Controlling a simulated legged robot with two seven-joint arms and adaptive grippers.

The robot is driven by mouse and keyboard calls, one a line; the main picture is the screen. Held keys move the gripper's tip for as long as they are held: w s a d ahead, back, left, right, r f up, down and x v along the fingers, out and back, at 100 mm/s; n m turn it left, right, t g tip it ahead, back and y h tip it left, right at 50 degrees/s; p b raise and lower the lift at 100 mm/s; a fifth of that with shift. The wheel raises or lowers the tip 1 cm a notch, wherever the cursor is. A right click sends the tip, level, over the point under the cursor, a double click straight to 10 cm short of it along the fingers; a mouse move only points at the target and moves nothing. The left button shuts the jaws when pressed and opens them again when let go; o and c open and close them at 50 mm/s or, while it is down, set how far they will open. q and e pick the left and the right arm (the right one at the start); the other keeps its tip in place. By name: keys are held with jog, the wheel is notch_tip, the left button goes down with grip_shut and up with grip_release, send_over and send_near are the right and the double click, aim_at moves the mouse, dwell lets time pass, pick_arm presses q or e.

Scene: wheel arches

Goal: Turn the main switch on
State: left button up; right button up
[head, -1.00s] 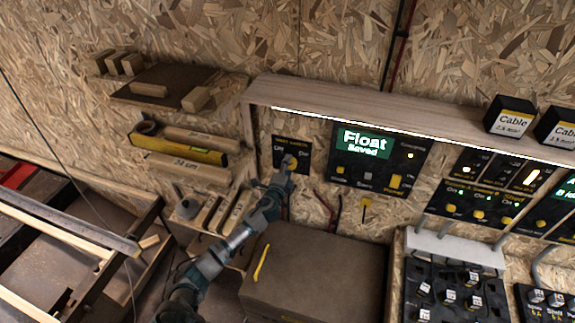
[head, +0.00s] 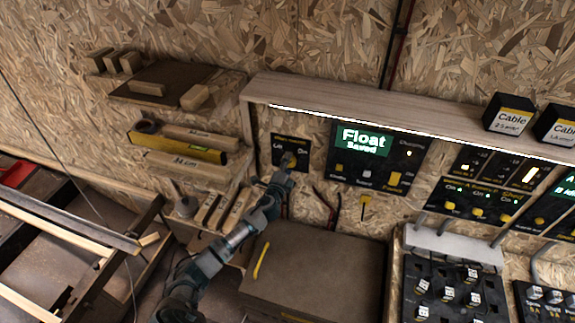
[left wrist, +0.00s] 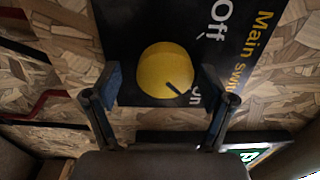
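The main switch (left wrist: 165,68) is a round yellow knob on a black plate lettered "Main switch", "Off" and "On". Its dark pointer mark points towards "On" in the left wrist view. The switch plate (head: 277,147) also shows in the head view, on the wall under the wooden shelf. My left gripper (left wrist: 162,82) is open, with one finger on each side of the knob. Small gaps show between the fingers and the knob. In the head view the left gripper (head: 287,165) is at the plate and partly hides the knob. My right gripper is not in view.
A black panel (head: 410,146) with a lit "Float Saved" screen is right of the switch. A brown box (head: 320,265) stands below, close to my left arm. Wall shelves with wood blocks and a yellow level (head: 175,148) are to the left.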

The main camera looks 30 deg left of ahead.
pick_arm(q)
jog(key=shift+s+r, duration=0.1)
jog(key=shift+s, duration=0.05)
jog(key=v, duration=1.1)
jog(key=shift+s, duration=0.3)
jog(key=shift+d, duration=0.1)
